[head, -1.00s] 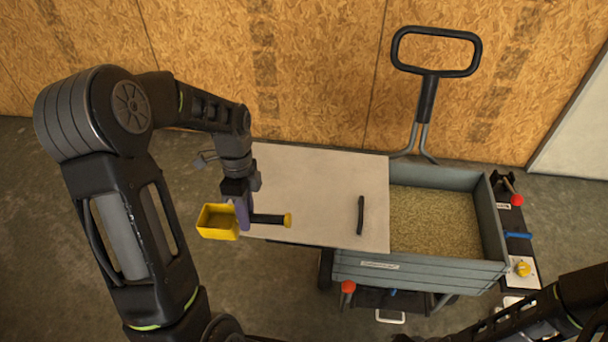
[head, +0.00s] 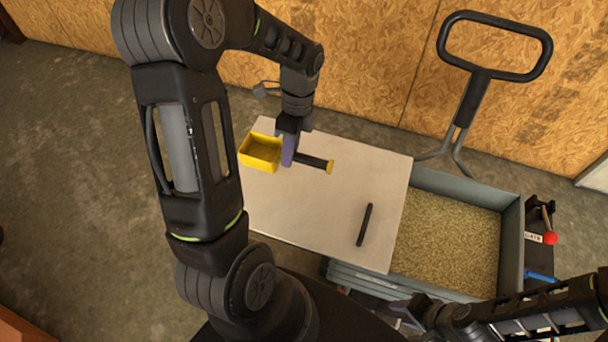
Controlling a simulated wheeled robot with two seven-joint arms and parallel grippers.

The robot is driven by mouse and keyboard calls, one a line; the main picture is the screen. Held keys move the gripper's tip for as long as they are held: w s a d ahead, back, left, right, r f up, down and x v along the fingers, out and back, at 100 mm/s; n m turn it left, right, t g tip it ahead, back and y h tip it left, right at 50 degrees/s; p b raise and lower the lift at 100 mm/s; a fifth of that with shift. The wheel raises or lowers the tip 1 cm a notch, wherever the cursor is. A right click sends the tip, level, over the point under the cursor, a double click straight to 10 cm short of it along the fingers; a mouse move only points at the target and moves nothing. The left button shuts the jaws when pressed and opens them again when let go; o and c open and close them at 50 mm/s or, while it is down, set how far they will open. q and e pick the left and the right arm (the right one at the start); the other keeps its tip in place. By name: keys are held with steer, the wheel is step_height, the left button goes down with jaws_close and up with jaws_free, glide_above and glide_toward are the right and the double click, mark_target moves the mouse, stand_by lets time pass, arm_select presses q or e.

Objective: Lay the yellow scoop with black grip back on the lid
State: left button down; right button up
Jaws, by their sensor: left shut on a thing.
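The yellow scoop (head: 259,153) with a black grip (head: 314,162) shows over the far left part of the pale lid (head: 315,209). My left gripper (head: 289,152) is shut on the scoop near where the grip meets the yellow pan. The pan opens upward and looks empty. I cannot tell whether the scoop touches the lid or hangs just above it. The lid lies over the left part of the grey cart and has a black bar handle (head: 364,225). My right gripper (head: 412,311) is at the lower right, near the cart's front side; its jaws are unclear.
The open part of the cart holds grain-like material (head: 446,240). A black pull handle (head: 470,95) rises behind the cart, before the board wall. A red-knobbed lever (head: 549,237) stands on the right. The lid's middle is bare.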

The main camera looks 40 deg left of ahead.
arm_select(q)
steer(key=shift+f, duration=3.15)
steer(key=shift+f, duration=0.1)
steer(key=shift+f+p, duration=0.4)
steer(key=shift+f, duration=1.4)
steer(key=c, duration=1.3)
jaws_free()
steer(key=shift+o, duration=0.2)
steer(key=v, duration=1.2)
steer(key=shift+b, duration=0.4)
